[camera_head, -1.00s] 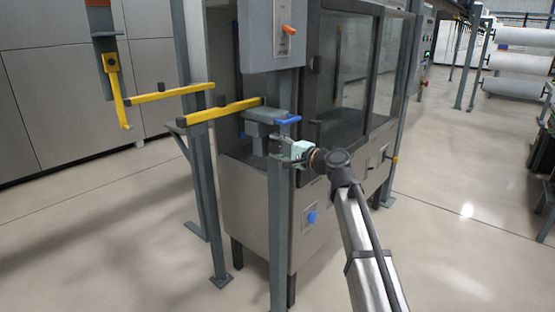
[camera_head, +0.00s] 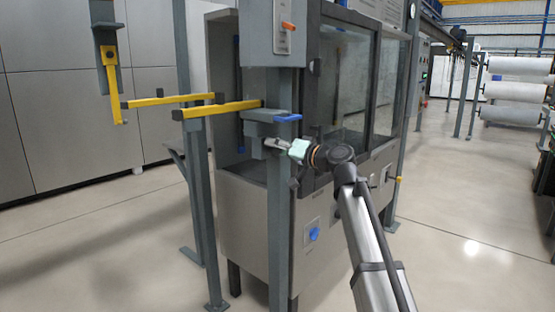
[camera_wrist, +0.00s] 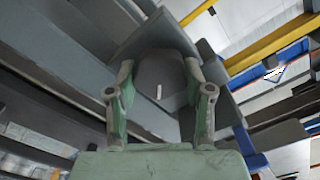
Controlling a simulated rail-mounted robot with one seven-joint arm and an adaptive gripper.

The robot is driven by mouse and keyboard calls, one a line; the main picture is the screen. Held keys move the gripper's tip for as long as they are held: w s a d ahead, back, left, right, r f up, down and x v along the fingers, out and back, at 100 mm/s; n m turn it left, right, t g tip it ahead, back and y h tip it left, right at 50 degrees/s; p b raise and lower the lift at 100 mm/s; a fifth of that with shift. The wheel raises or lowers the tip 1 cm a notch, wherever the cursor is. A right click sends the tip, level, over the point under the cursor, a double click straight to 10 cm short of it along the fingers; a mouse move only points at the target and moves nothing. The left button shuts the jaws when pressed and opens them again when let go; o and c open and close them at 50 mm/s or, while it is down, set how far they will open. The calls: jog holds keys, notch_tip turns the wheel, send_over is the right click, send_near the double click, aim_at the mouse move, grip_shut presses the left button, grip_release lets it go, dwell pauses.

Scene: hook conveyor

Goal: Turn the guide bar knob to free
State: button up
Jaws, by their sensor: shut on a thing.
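The guide bar knob (camera_wrist: 160,75) is a dark grey block with a short white line on its face, in the middle of the wrist view. My gripper (camera_wrist: 160,78) has one finger on each side of it and is shut on it. In the head view my gripper (camera_head: 272,144) reaches to the front post, just under the grey bracket that carries the yellow guide bar (camera_head: 222,108). The knob is too small or hidden to make out there. I cannot read any marked positions around the knob.
A blue-edged plate (camera_head: 286,118) is just above my gripper. A grey control box with an orange switch (camera_head: 287,26) sits higher on the post. A glazed cabinet (camera_head: 343,85) stands behind. A blue knob (camera_head: 314,234) is on its lower panel.

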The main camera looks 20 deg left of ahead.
jog(key=n+b, duration=0.5)
jog(key=shift+a+n, duration=0.1)
jog(key=shift+n, duration=0.2)
jog(key=shift+s+r+n+b, duration=0.1)
jog(key=shift+n+b, duration=1.2)
jog(key=shift+n, duration=0.3)
jog(key=o, duration=1.2)
jog(key=shift+c, duration=0.2)
jog(key=v, duration=1.2)
